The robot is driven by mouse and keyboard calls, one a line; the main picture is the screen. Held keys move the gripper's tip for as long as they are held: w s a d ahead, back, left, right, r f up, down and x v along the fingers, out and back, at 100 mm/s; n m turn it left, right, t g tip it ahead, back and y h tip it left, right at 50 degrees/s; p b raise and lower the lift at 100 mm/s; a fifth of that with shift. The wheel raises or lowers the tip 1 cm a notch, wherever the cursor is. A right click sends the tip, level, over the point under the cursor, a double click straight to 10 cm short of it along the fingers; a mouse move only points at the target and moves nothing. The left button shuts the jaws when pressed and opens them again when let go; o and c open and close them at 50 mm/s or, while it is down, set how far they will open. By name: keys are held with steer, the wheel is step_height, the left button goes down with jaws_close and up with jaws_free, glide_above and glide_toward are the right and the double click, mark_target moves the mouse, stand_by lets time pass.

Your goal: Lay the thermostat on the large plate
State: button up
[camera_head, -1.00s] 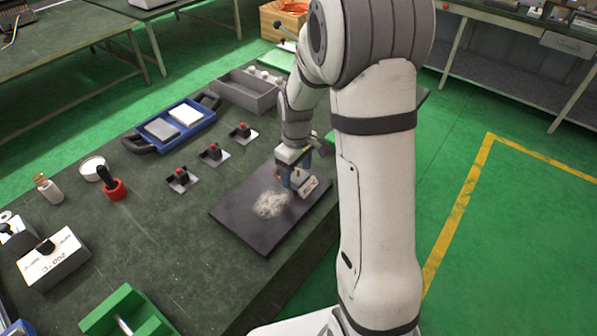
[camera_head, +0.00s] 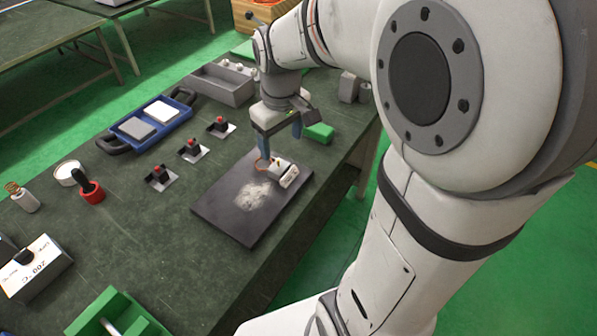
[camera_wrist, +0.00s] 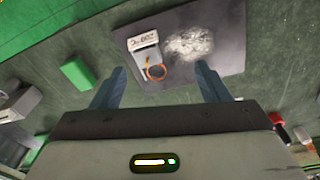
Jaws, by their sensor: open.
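The thermostat, a small white box (camera_head: 288,175) with dark lettering and a thin copper-coloured loop (camera_wrist: 156,72), lies on the large dark plate (camera_head: 225,212) near its far right edge. It also shows in the wrist view (camera_wrist: 145,48), label outward. A pale powdery patch (camera_head: 259,196) is on the plate beside it. My gripper (camera_head: 281,141) is open and empty, raised above and behind the thermostat, apart from it. In the wrist view its two blue fingers (camera_wrist: 160,69) stand wide apart, with the thermostat beyond them.
A green block (camera_head: 319,133) lies beyond the plate. Red-knobbed switches (camera_head: 190,150), a blue tray with handles (camera_head: 150,122) and a grey bin (camera_head: 222,84) stand to the left. A 200 °C box (camera_head: 38,270) and green fixture (camera_head: 115,315) are nearer.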

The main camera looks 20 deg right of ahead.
steer(key=s+m+t, duration=0.1)
steer(key=s+m, duration=0.3)
steer(key=s, duration=0.8)
steer(key=shift+s+a+r+t, duration=0.2)
steer(key=shift+s+r+t, duration=0.05)
steer(key=shift+r+t, duration=0.05)
stand_by(0.5)
